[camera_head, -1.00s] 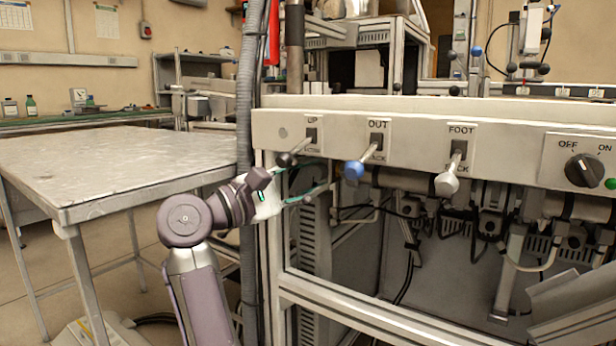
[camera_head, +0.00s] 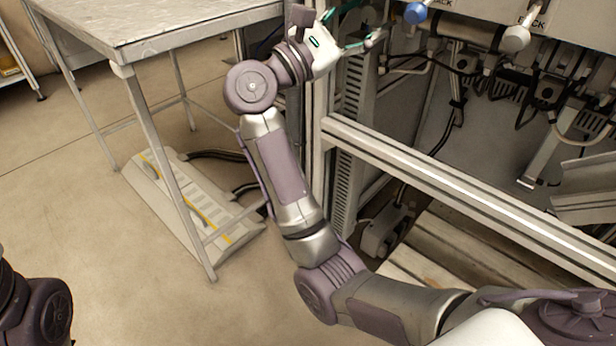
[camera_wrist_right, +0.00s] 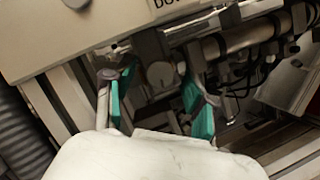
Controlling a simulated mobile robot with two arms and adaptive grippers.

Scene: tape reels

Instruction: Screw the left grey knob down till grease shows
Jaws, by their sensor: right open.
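My right arm rises from the bottom right of the head view. Its white gripper (camera_head: 362,27) is at the top middle, under the front panel near the cabinet's left post. In the right wrist view the gripper (camera_wrist_right: 153,97) is open, with its two green-padded fingers apart. A dull grey part with a rounded face (camera_wrist_right: 160,75) shows between and beyond the fingers. It may be the left grey knob, but the blur leaves this unsure. No grip on it shows, and no grease can be made out. Only a piece of my left arm shows at the bottom left; its gripper is out of view.
A metal table (camera_head: 150,15) stands at left. A frame rail (camera_head: 450,180) crosses below. Pipes and cables (camera_wrist_right: 232,48) lie close behind the fingers.

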